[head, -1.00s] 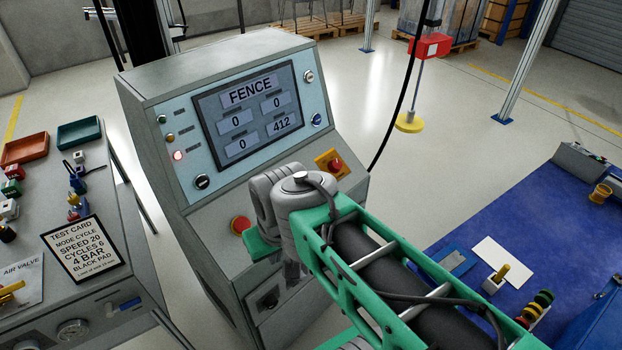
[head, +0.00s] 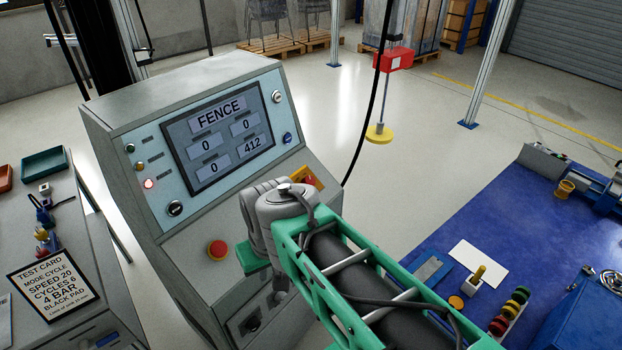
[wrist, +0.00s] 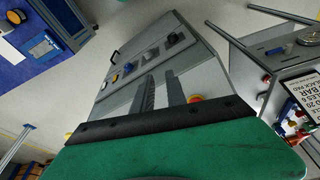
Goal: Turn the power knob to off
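The grey control cabinet (head: 200,95) stands in front of me, its screen (head: 218,140) reading FENCE. A black knob (head: 175,208) sits at the panel's lower left, a blue knob (head: 287,138) at its right. Another dark rotary control (head: 250,325) is low on the front, partly behind my arm. Which one is the power knob I cannot read. In the wrist view my gripper (wrist: 160,76) is open and empty, its fingers apart over the cabinet's front face, where a black knob (wrist: 175,38) shows beyond the fingertips. In the head view my arm mostly hides the gripper.
A red mushroom button (head: 218,249) sits on the cabinet's sloped ledge; a yellow-backed red switch (head: 307,180) is partly behind my arm. A bench with a test card (head: 52,283) stands left, a blue-topped table (head: 490,225) right. Floor shows between cabinet and blue table.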

